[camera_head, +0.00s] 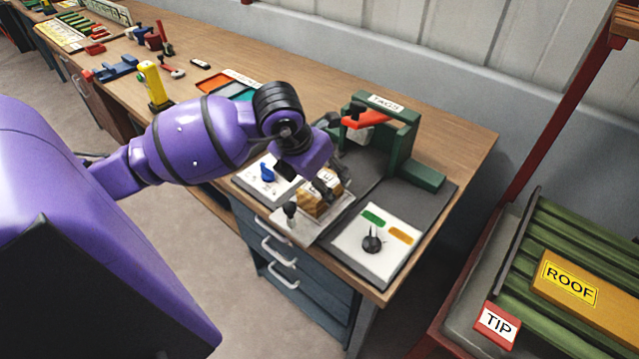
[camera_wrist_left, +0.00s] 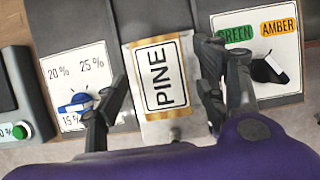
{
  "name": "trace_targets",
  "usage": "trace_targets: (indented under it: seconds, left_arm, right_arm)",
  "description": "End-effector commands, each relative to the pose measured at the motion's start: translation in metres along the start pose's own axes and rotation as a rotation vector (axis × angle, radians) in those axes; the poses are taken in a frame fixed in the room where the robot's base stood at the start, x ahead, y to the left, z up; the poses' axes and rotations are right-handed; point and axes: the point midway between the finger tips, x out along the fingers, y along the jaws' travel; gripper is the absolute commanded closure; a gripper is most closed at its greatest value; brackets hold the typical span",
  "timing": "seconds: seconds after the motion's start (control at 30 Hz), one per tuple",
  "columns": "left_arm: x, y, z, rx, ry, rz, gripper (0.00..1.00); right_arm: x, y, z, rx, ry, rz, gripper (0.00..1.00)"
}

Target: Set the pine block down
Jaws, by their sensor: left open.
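The pine block (camera_wrist_left: 158,76) is a wooden block with a white PINE label, lying label up on a pale plate (camera_wrist_left: 158,132) in the left wrist view. In the head view the block (camera_head: 315,204) shows under my left gripper (camera_head: 328,190), partly hidden by it. My left gripper is open, and in the left wrist view its fingers (camera_wrist_left: 160,100) stand on either side of the block, with a visible gap on the left side. Whether the right finger touches the block is hard to tell. My right gripper is not in view.
Beside the plate are a blue-knob dial panel (camera_wrist_left: 78,100) and a black-knob panel (camera_head: 375,243) with green and amber labels. A green TAGS fixture (camera_head: 395,130) with a red lever (camera_head: 365,119) stands behind. A rack with a ROOF block (camera_head: 585,293) is at the right.

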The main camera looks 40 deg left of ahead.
Motion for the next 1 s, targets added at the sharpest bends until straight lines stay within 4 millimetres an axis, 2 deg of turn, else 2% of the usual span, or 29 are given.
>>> trace_targets:
  seconds: [0.3, 0.5, 0.67, 1.0]
  left_arm:
    - [-0.07, 0.0, -0.001, 0.003, 0.003, 0.003, 0.35]
    - [-0.097, 0.0, -0.002, 0.001, 0.004, 0.001, 0.35]
    - [-0.104, 0.0, -0.002, 0.001, 0.007, 0.0, 0.35]
    - [-0.104, -0.001, -0.002, 0.0, 0.006, 0.0, 0.35]
  right_arm:
    - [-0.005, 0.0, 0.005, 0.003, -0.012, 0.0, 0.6]
    - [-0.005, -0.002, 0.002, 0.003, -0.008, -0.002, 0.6]
    - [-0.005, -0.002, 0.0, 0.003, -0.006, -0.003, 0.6]
    - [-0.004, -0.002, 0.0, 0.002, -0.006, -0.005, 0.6]
